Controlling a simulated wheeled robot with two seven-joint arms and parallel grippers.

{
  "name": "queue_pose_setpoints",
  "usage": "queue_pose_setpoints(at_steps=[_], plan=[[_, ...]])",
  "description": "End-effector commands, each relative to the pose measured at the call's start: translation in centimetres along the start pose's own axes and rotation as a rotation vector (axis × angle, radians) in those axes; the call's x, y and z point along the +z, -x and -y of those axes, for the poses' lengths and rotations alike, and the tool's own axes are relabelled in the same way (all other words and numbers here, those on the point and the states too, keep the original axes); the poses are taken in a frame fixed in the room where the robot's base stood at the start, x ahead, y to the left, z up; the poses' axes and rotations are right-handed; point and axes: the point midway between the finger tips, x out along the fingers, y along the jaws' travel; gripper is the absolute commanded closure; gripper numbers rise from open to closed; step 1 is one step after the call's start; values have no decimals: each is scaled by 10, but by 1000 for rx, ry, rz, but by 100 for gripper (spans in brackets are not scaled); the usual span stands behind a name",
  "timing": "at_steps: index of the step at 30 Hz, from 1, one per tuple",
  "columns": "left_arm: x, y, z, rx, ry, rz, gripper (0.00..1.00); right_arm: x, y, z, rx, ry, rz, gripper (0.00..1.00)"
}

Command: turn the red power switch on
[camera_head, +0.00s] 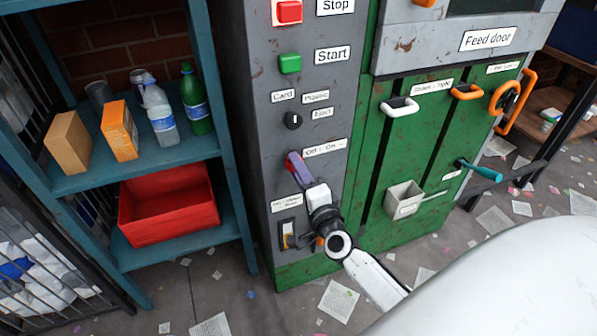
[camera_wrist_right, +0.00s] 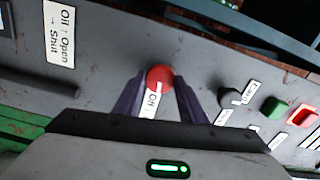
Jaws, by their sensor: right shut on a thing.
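The red power switch is a round red knob (camera_wrist_right: 160,76) on the grey machine panel, seen in the right wrist view between the two purple fingers of my right gripper (camera_wrist_right: 162,98). A pale mark shows on the knob, and its label is partly covered, with "On" readable. In the head view my right gripper (camera_head: 296,164) reaches the panel just left of the "Off : On" label (camera_head: 324,148), and its fingers mostly hide the knob. The gripper is shut on the knob. My left gripper is in neither view.
Above are a black selector knob (camera_head: 293,120), a green Start button (camera_head: 290,63) and a red Stop button (camera_head: 289,12). A small lever switch (camera_head: 287,235) sits below. Green doors with handles are on the right. A teal shelf (camera_head: 100,178) with bottles, boxes and a red bin stands left.

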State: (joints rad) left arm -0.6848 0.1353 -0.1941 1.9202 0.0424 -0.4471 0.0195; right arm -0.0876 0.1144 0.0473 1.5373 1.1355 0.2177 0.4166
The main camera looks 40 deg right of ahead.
Motion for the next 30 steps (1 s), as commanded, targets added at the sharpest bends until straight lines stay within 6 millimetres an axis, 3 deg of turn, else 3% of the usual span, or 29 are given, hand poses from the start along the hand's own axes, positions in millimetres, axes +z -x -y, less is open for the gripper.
queue_pose_setpoints(at_steps=[9, 26, 27, 30], plan=[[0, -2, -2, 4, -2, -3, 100, 0, 1, -1, 2, -134, 0, 85], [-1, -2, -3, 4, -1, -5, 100, 0, 1, -1, 2, -167, 1, 85], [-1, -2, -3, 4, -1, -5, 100, 0, 1, -1, 2, -167, 1, 61], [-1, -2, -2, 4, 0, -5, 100, 0, 0, -1, 2, -166, 0, 44]])
